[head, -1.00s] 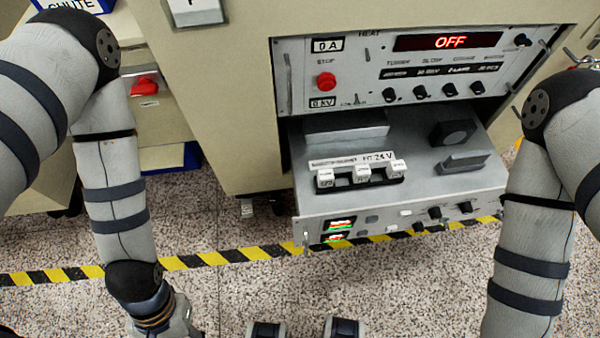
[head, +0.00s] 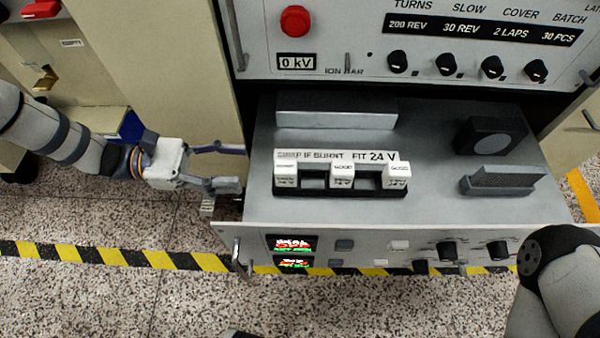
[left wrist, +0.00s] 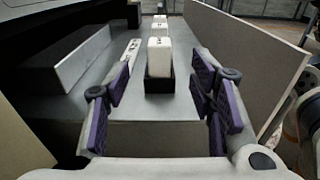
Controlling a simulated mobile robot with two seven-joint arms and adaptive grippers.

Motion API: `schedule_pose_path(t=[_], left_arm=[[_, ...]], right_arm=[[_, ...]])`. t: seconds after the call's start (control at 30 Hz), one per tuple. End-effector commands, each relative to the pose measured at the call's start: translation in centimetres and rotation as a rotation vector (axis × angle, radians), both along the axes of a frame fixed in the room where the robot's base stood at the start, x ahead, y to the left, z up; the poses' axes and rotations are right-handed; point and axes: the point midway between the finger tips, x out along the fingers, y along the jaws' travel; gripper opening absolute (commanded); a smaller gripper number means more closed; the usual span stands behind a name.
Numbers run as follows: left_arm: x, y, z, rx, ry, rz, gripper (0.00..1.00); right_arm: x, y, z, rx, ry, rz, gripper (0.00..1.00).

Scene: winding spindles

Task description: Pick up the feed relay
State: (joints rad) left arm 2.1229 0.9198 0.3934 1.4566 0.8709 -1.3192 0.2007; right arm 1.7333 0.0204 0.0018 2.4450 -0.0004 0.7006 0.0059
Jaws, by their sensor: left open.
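Three white relay blocks stand in a black socket strip (head: 315,181) on the pulled-out drawer: left (head: 286,174), middle (head: 342,174) and right (head: 397,174). A label behind them reads "SWAP IF BURNT FIT 24 V". The small print on the blocks is hard to read, so I cannot tell which is the feed relay. My left gripper (head: 243,168) is open and empty, just left of the drawer, pointing right toward the row. In the left wrist view the nearest block (left wrist: 159,57) stands ahead between the open fingers (left wrist: 161,88), apart from them. My right gripper is out of view.
The drawer (head: 430,213) also carries a long grey block (head: 335,112) behind the row, a black box (head: 490,138) and a grey handle-like piece (head: 502,180) at right. The control panel (head: 340,25) overhangs the back. A metal handle (head: 238,256) sticks out at the drawer's front left.

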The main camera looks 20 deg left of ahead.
Motion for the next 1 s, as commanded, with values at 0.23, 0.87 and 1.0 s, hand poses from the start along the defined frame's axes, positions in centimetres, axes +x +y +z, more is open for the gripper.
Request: schedule_pose_path(t=[0.23,0.87,1.0], left_arm=[[1.2,-4.7,-0.3,0.0,0.001,-0.004,0.5],[3.0,-10.0,-0.6,0.001,0.001,-0.003,0.36],[3.0,-10.0,-0.6,0.001,0.001,-0.003,0.05]], right_arm=[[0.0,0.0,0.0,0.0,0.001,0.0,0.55],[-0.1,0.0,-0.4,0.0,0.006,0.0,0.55],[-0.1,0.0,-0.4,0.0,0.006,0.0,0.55]])
